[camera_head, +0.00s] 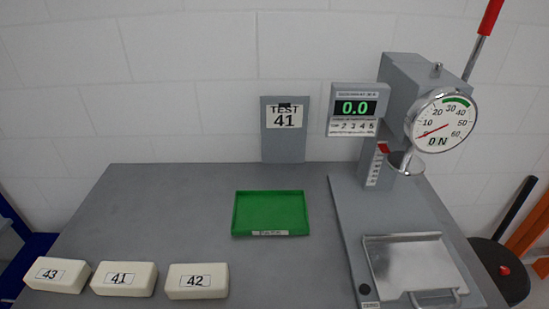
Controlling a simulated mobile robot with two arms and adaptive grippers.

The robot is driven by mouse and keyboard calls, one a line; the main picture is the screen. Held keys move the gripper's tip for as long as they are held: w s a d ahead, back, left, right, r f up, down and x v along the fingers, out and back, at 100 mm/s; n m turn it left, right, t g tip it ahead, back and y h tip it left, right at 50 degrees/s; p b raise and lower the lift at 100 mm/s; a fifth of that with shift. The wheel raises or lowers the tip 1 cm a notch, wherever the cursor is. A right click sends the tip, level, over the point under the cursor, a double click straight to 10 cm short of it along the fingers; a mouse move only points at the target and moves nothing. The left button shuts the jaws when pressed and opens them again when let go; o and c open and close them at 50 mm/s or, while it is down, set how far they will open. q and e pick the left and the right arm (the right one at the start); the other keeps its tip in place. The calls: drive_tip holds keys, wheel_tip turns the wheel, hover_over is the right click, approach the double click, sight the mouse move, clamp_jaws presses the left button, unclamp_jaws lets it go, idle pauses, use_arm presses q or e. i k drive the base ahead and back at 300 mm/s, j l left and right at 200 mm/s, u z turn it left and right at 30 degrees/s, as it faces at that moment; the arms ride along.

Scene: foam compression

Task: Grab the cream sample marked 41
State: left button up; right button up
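The cream sample marked 41 (123,279) is a pale rectangular block lying on the grey table at the front left. It sits between the sample marked 43 (56,275) on its left and the sample marked 42 (197,281) on its right. Narrow gaps separate the blocks. Its label faces me. Neither of my grippers shows in the head view.
A green tray (270,212) lies empty mid-table. A sign reading TEST 41 (284,128) stands behind it. A grey press (397,174) with a dial (441,120), a 0.0 display (355,107) and a metal plate (412,262) fills the right side.

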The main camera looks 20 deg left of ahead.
sight(111, 278)
drive_tip(key=u, duration=1.9)
drive_tip(key=j+z, duration=0.15)
drive_tip(key=z, duration=0.6)
drive_tip(key=i+j+z, duration=0.1)
drive_tip(key=j+z, duration=0.4)
drive_tip(key=j, duration=0.4)
drive_tip(key=j+z, duration=0.5)
drive_tip(key=j, duration=0.45)
